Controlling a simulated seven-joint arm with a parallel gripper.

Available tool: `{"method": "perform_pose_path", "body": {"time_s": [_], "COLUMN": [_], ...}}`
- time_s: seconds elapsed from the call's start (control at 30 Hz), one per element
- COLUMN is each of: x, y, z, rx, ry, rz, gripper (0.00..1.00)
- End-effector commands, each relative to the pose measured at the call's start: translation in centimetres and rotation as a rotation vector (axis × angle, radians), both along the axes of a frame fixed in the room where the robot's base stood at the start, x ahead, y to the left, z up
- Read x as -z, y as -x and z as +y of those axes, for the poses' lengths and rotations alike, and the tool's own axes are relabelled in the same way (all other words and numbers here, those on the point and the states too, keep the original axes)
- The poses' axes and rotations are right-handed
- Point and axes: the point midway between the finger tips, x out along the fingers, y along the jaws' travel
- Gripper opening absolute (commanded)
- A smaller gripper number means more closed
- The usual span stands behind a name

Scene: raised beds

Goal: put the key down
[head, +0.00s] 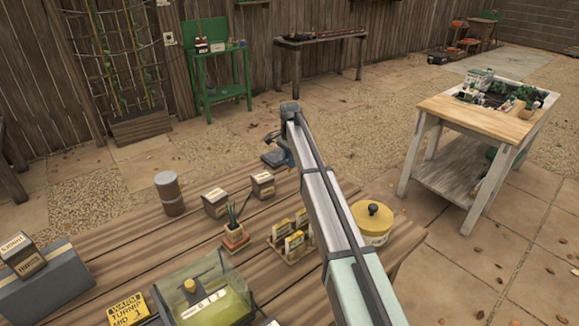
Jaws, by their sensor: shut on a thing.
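My arm reaches from the lower right over the wooden table (130,250). My gripper (273,158) shows small and dark near the table's far edge, left of the arm and partly hidden by it. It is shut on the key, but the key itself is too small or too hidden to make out. I cannot tell whether the key touches the tabletop.
Two small boxes (215,203), a grey canister (169,194), a potted plant (235,236), a seed-packet rack (290,238), a lidded yellow tub (372,222) and a clear-lidded bin (207,295) stand on the table. Bare planks show between them.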

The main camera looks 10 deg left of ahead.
Motion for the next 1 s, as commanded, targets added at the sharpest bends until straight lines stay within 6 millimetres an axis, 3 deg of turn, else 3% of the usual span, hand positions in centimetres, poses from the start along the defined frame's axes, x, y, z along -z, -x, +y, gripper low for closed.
{"method": "perform_pose_path", "body": {"time_s": [0.2,0.6,0.63,0.87,1.0], "x": [2.3,2.7,2.7,2.7,2.7], "y": [0.0,0.0,0.0,0.0,0.0], "z": [0.0,0.0,0.0,0.0,0.0], "rx": [0.000,0.000,0.000,0.000,0.000], "ry": [0.001,0.000,0.000,0.000,0.000], "rz": [0.001,0.000,0.000,0.000,0.000], "gripper": [0.00,0.00,0.23,0.45,0.45]}}
